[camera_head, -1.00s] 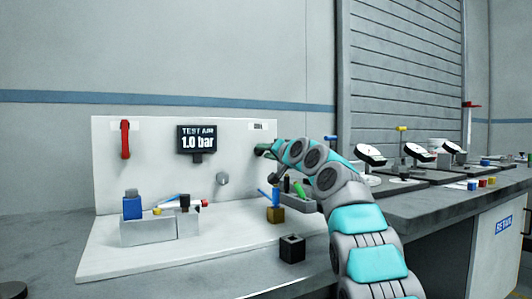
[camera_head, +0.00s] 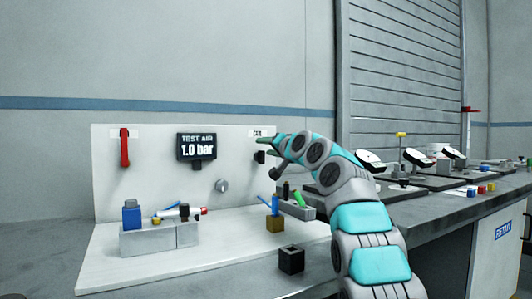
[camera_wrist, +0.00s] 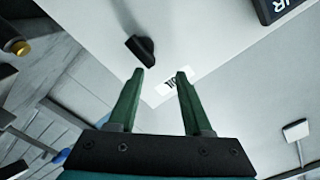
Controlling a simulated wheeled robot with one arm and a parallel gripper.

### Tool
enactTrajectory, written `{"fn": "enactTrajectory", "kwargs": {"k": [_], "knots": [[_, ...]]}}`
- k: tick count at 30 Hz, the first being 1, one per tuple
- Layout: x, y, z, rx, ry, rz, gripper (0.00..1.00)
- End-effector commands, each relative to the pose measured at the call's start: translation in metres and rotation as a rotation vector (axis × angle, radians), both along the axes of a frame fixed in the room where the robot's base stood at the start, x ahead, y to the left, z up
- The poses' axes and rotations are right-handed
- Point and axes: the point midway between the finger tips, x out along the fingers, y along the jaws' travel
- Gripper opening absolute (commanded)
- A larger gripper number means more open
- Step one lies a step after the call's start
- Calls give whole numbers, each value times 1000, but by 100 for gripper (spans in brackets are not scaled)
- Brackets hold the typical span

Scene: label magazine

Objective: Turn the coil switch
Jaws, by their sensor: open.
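The coil switch is a black bar-shaped knob (camera_head: 259,156) on the right part of the upright white panel, below a small white label (camera_head: 257,133) that is too small to read surely. In the wrist view the knob (camera_wrist: 140,49) stands out from the panel just beyond the left fingertip. The label (camera_wrist: 172,86) lies between the fingers, partly covered by the right one. My gripper (camera_wrist: 160,74) is open and empty, with green fingers. In the head view my gripper (camera_head: 262,146) is at the panel's right side, just above the knob. Contact with the knob cannot be told.
The white panel (camera_head: 150,185) also carries a red lever (camera_head: 125,150), a test air display (camera_head: 197,146) reading 1.0 bar and a round grey knob (camera_head: 222,185). Below stand a grey holder (camera_head: 147,240) with small parts and a black block (camera_head: 291,260).

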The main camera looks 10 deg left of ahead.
Motion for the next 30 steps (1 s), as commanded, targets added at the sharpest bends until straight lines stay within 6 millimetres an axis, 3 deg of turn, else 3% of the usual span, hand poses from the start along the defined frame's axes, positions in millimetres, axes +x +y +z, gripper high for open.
{"fn": "enactTrajectory", "kwargs": {"k": [30], "knots": [[-110, -29, 11, 1, -1, 3, 45]]}}
